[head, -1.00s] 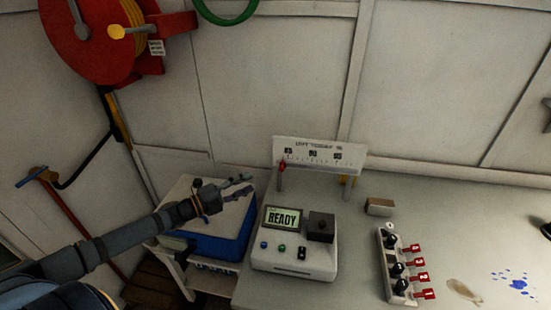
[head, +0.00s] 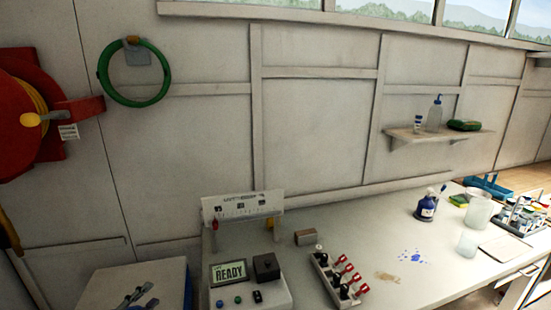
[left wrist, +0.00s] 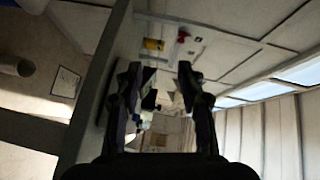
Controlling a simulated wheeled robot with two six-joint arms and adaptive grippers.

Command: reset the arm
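My left gripper (head: 146,294) shows at the bottom left of the head view, above a white-topped box (head: 95,288) with a blue side. In the left wrist view its two dark fingers (left wrist: 160,72) stand apart with nothing between them, so it is open and empty. Most of my left arm is out of the head view. My right arm and gripper are not in view.
A meter with a READY screen (head: 230,271) stands on the bench near a labelled rack (head: 242,206) and a switch strip with red tags (head: 338,285). The bench's middle is mostly clear, with blue spots.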

